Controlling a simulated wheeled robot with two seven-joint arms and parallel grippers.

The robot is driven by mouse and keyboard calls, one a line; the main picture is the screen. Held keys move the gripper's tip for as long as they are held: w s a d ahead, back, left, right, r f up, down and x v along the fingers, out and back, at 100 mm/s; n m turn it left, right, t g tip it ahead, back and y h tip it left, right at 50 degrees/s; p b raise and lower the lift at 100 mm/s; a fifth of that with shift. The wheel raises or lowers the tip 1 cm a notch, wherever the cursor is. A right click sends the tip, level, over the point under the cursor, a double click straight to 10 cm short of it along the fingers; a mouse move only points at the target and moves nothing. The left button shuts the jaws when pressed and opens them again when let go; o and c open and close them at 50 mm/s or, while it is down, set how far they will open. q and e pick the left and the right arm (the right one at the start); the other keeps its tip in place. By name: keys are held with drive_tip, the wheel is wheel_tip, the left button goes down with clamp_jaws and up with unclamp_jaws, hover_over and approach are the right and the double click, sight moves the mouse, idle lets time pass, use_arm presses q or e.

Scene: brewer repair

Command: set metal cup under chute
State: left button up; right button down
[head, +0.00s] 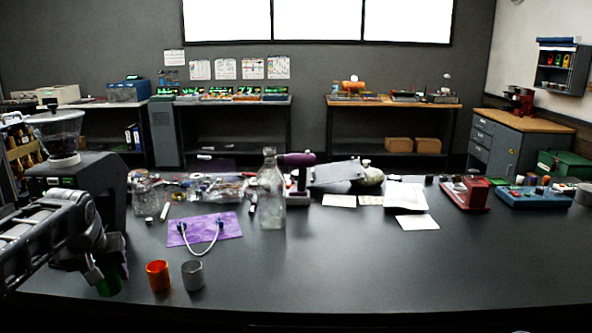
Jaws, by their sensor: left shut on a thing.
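The metal cup (192,276) stands upright on the dark table, near the front left. An orange cup (158,276) stands just left of it. My left gripper (106,273) comes in from the left and is shut on a green object (110,287), perhaps a cup, mostly hidden by the fingers. The gripper is left of both cups and apart from them. A dark grinder-like machine (85,175) with a clear hopper stands at the left behind my arm. Its chute cannot be made out, as my arm covers its lower part. My right gripper is out of view.
A purple mat (205,229) with a white cable lies behind the cups. A glass bottle (271,195) stands near the middle, with clutter behind it. A red device (465,194) and a blue box (533,197) are at the right. The front middle and right of the table are clear.

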sight(119, 281)
use_arm(q)
drive_tip(key=shift+s+d+r, duration=0.1)
drive_tip(key=shift+d+r, duration=0.05)
drive_tip(key=shift+r, duration=0.25)
drive_tip(key=shift+n, duration=0.4)
drive_tip(key=f, duration=0.1)
drive_tip(key=w+f, duration=0.2)
drive_tip(key=f, duration=0.1)
drive_tip(key=shift+d, duration=0.3)
drive_tip(key=s+d+f+m+h, duration=0.1)
drive_tip(key=s+d+f+m, duration=0.1)
drive_tip(key=d+f, duration=0.5)
drive_tip(key=s+d+f+m+h, duration=0.1)
drive_tip(key=s+d+f+m, duration=0.2)
drive_tip(key=d, duration=1.3)
wheel_tip(119, 281, down, 5)
drive_tip(key=shift+s+f+m+t, duration=0.15)
drive_tip(key=shift+s+m+t, duration=0.15)
drive_tip(key=shift+s, duration=0.7)
drive_tip(key=shift+h, duration=0.3)
